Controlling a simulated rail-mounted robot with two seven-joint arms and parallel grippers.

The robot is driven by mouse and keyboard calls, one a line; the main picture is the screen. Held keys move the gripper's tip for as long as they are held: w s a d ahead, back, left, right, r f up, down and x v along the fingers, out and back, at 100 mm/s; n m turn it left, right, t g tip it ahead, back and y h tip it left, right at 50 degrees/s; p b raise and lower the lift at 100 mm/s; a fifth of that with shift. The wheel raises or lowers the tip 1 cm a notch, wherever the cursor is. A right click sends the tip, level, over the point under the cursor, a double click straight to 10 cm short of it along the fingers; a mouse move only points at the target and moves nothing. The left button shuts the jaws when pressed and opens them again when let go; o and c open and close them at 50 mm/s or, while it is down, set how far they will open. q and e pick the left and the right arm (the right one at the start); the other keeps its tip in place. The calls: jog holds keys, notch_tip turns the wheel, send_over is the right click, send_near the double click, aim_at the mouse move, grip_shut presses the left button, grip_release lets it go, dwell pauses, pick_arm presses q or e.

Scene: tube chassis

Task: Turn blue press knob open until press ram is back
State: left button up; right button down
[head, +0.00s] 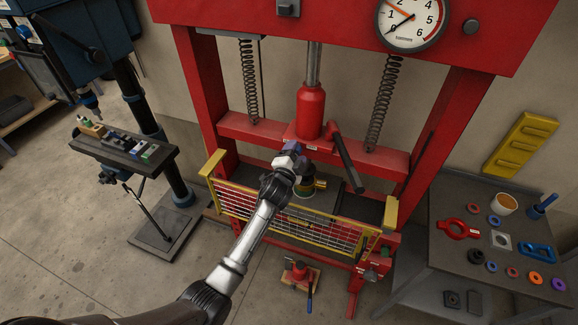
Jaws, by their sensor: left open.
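The red press (210,85) stands at the centre, with its red ram cylinder (311,112) hanging between two springs. A small blue knob (294,147) shows at the base of the cylinder, partly hidden by my gripper. My left gripper (289,158) is at the knob, its fingers open; I cannot tell whether they touch it. A dark lever (346,162) slants down to the right of the cylinder. A brass-coloured part (319,183) sits under the ram, partly hidden by my wrist. My right gripper is not in view.
A round gauge (411,24) is on the top beam. A grey bench (440,268) with rings and tools stands right. A drill press table (122,146) stands left. A red jack (299,271) is on the floor.

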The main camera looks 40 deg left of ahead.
pick_arm(q)
jog(key=v, duration=1.3)
jog(key=shift+s+f, duration=0.1)
